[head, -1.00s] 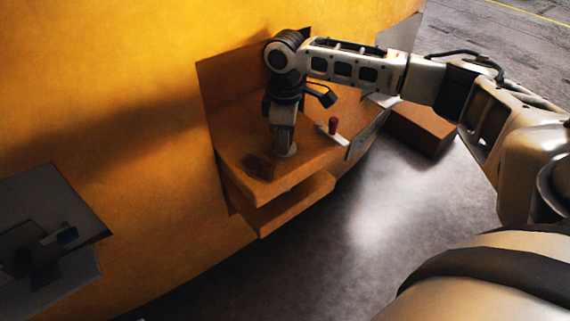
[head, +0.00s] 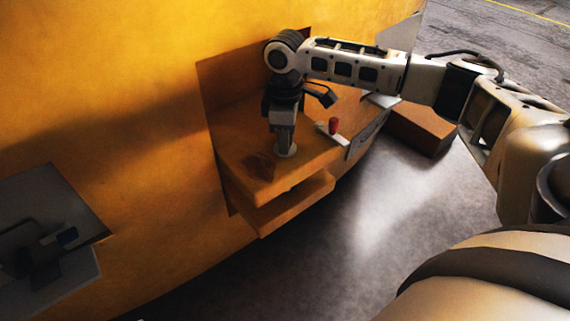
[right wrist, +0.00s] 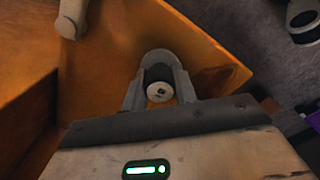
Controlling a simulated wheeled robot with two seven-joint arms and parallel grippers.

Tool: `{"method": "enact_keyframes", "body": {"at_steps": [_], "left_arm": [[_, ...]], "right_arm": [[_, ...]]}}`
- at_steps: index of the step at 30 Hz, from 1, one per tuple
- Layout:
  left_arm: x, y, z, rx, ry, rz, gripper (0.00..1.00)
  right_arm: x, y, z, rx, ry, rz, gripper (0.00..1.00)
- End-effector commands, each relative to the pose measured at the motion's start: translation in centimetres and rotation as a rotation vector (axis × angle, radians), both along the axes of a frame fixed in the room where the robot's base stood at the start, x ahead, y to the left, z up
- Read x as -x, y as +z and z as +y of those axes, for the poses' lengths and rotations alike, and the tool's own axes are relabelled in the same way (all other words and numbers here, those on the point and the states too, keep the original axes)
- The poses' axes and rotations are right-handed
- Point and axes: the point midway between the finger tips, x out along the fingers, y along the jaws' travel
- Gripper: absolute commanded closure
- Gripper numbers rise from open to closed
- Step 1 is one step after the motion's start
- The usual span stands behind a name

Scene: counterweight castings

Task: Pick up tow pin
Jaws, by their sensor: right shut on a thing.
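The tow pin (right wrist: 159,91) shows in the right wrist view as a round pale end with a dark rim, between the two grey fingers of my right gripper (right wrist: 160,82). The fingers are shut on it. In the head view my right gripper (head: 284,146) points down over the upper orange shelf, and a pale round piece (head: 289,152) shows at its fingertips. The pin's lower part is hidden, so I cannot tell whether it is clear of the shelf. My left gripper is not in view.
The orange shelf (head: 240,152) juts from a large yellow casting (head: 110,90), with a lower ledge (head: 290,206) beneath. A red-topped piece (head: 333,126) stands right of the gripper. A brown block (head: 420,130) lies farther right. Open grey floor (head: 390,215) is in front.

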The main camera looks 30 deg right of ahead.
Motion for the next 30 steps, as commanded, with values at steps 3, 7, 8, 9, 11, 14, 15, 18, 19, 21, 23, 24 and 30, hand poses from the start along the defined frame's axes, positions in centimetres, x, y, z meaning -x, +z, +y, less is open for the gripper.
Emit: {"method": "enact_keyframes", "body": {"at_steps": [3, 7, 8, 9, 11, 14, 15, 18, 19, 21, 23, 24, 30], "left_arm": [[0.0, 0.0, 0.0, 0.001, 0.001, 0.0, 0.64], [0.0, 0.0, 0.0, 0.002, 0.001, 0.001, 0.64], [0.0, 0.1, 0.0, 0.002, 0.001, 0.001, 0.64], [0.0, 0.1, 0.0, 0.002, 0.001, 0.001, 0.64], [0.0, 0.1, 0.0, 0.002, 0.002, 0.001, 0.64], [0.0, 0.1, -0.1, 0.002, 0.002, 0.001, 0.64], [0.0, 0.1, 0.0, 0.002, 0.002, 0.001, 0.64], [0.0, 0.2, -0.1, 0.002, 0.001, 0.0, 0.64], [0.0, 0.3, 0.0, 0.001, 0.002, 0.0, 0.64], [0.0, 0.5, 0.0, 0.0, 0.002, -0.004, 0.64], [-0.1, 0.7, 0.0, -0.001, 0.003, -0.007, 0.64], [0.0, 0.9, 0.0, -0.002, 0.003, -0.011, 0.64], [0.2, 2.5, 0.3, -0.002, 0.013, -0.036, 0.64]], "right_arm": [[0.0, 0.1, 0.1, -0.002, 0.001, -0.001, 1.0], [0.0, 0.1, 0.1, -0.002, 0.001, -0.001, 1.0], [-0.2, 0.4, 0.1, -0.004, 0.001, -0.007, 1.0], [-0.2, 0.4, 0.1, -0.004, 0.001, -0.007, 1.0], [-0.2, 0.4, 0.1, -0.003, 0.001, -0.007, 1.0], [-0.2, 0.4, 0.1, -0.003, 0.001, -0.007, 1.0], [-0.2, 0.4, 0.1, -0.003, 0.001, -0.007, 1.0], [-0.2, 0.8, 0.1, -0.003, 0.0, -0.008, 1.0], [-0.2, 1.0, 0.1, -0.003, 0.0, -0.008, 1.0], [-0.2, 1.5, 0.1, -0.004, 0.0, -0.009, 1.0], [-0.2, 2.1, 0.1, -0.003, 0.0, -0.008, 1.0], [-0.2, 2.6, 0.1, -0.003, 0.0, -0.008, 1.0], [-0.2, 5.7, 0.1, -0.004, 0.0, -0.01, 1.0]]}}
